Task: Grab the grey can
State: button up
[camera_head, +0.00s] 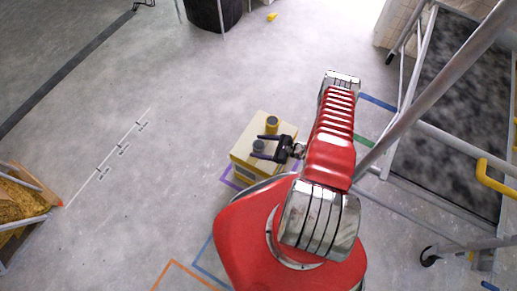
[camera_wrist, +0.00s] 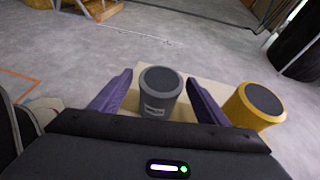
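The grey can (camera_wrist: 158,94) stands upright on a cream box (camera_head: 245,152), with a dark top and a small white label. In the wrist view it is between the two purple fingers of my gripper (camera_wrist: 159,98), with a visible gap on each side. My gripper is open; it also shows in the head view (camera_head: 258,148), reaching left over the box. The grey can (camera_head: 259,146) is partly hidden there by the fingers.
A yellow can (camera_wrist: 256,105) with a dark top stands on the same box, close right of my right finger in the wrist view. A metal frame (camera_head: 427,125) with a dark panel (camera_head: 455,110) stands at the right. Open floor (camera_head: 170,90) lies to the left.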

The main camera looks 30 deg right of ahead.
jog(key=c, duration=1.2)
jog(key=shift+r, duration=0.15)
jog(key=shift+r, duration=4.9)
